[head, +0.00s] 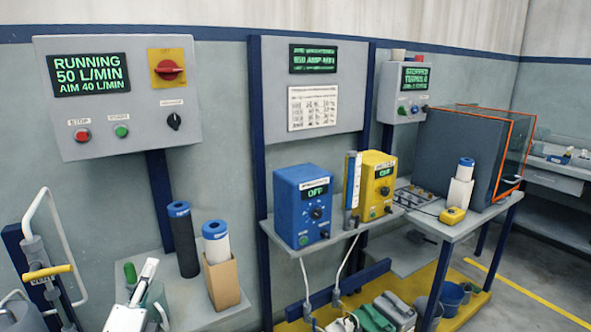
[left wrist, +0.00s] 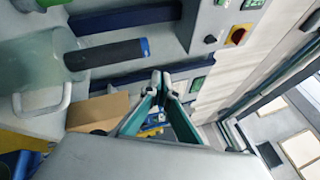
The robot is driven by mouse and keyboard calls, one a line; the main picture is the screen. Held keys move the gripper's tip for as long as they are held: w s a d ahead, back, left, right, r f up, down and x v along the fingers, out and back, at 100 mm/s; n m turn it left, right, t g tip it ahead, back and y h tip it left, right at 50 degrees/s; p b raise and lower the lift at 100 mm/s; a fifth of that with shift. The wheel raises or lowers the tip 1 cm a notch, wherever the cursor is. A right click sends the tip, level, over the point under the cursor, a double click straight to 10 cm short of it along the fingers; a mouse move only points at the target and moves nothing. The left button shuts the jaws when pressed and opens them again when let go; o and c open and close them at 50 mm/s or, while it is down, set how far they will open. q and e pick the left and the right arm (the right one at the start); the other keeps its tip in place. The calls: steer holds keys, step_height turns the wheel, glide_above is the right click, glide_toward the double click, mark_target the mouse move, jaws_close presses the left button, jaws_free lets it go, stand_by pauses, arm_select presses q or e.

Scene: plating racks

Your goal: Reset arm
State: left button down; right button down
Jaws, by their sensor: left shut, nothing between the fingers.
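My left gripper (head: 147,271) shows at the bottom left of the head view, raised in front of a shelf. In the left wrist view, the two teal fingers of my left gripper (left wrist: 161,79) meet at their pale tips, shut with nothing between them. A black cylinder with a blue end (head: 182,239) stands on the shelf, to the right of the gripper in the head view. It also shows ahead of the fingers, to their left, in the left wrist view (left wrist: 104,54). My right gripper is not in view.
A cardboard box (head: 221,281) holding a white, blue-topped roll stands on the shelf. A control panel (head: 118,135) reads RUNNING. Blue (head: 302,204) and yellow (head: 376,185) units stand on another shelf.

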arm_select(q)
steer(key=s+d+f+n+g+h, duration=0.1)
steer(key=s+d+f+n+g, duration=0.15)
steer(key=f, duration=0.45)
steer(key=s+d+f+n+g, duration=0.1)
steer(key=s+f+n, duration=0.25)
steer(key=f, duration=0.45)
steer(key=s+d+f+n+g+h, duration=0.1)
steer(key=s+d+f+n+g, duration=0.15)
steer(key=f, duration=0.45)
steer(key=s+d+f+n+g+h, duration=0.1)
steer(key=s+f+n, duration=0.3)
steer(key=s+f, duration=0.4)
steer(key=s+d+f+n+g+h, duration=0.1)
steer(key=s+d+f+n+g, duration=0.2)
steer(key=s+f, duration=0.4)
steer(key=shift+s+d+f+n, duration=0.35)
steer(key=shift+s+d+n, duration=0.3)
steer(key=shift+s+n, duration=0.15)
